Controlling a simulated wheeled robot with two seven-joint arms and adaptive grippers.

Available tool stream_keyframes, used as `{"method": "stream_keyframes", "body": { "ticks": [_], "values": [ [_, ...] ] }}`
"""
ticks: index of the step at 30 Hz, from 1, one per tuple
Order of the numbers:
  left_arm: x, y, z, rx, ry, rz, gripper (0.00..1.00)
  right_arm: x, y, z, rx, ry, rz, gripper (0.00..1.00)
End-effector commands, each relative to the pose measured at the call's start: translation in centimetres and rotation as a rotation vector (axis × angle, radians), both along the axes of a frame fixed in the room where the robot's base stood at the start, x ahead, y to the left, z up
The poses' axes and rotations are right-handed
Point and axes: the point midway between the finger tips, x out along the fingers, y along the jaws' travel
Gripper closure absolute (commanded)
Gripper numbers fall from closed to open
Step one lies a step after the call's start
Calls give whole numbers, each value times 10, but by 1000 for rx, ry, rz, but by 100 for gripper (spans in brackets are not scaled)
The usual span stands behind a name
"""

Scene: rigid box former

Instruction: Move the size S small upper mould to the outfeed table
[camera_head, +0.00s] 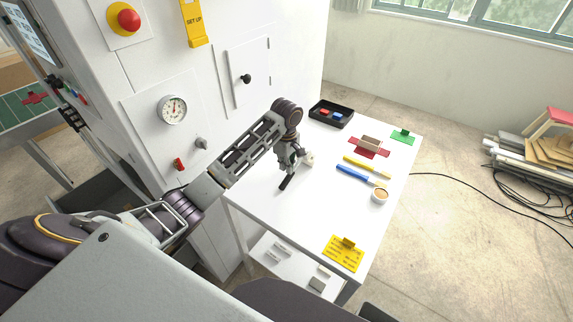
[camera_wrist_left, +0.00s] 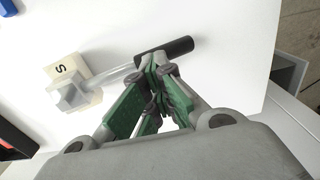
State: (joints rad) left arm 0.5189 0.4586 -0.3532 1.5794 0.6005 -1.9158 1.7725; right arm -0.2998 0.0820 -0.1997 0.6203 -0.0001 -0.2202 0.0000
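The size S upper mould (camera_wrist_left: 92,98) is a cream block marked S, with a pale grey angular piece on it and a pale shaft leading to a black handle (camera_wrist_left: 183,46). In the head view the cream end (camera_head: 309,158) and the black handle (camera_head: 285,183) show over the white table (camera_head: 262,200). My left gripper (camera_wrist_left: 158,66) has its fingertips close together at the black handle and appears shut on it. The fingers hide part of the handle. Whether the mould touches the table is not clear. My right gripper is not in view.
On the white table are a black tray (camera_head: 331,114) with red and blue pieces, a red cross-shaped sheet (camera_head: 369,153) with a block, blue (camera_head: 356,175) and yellow (camera_head: 366,166) tools, a small cup (camera_head: 380,195) and a yellow card (camera_head: 343,254). A white machine (camera_head: 215,60) stands left.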

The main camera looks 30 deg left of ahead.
Motion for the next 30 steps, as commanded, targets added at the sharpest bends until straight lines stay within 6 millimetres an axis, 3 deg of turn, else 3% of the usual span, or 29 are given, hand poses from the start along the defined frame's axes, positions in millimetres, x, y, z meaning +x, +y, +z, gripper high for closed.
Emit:
{"method": "stream_keyframes", "body": {
  "ticks": [8, 30],
  "values": [
    [0, 0, -2, 0, -1, -1, 100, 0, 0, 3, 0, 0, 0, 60],
    [0, 0, -3, 0, 0, -1, 7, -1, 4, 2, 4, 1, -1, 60]
  ]
}}
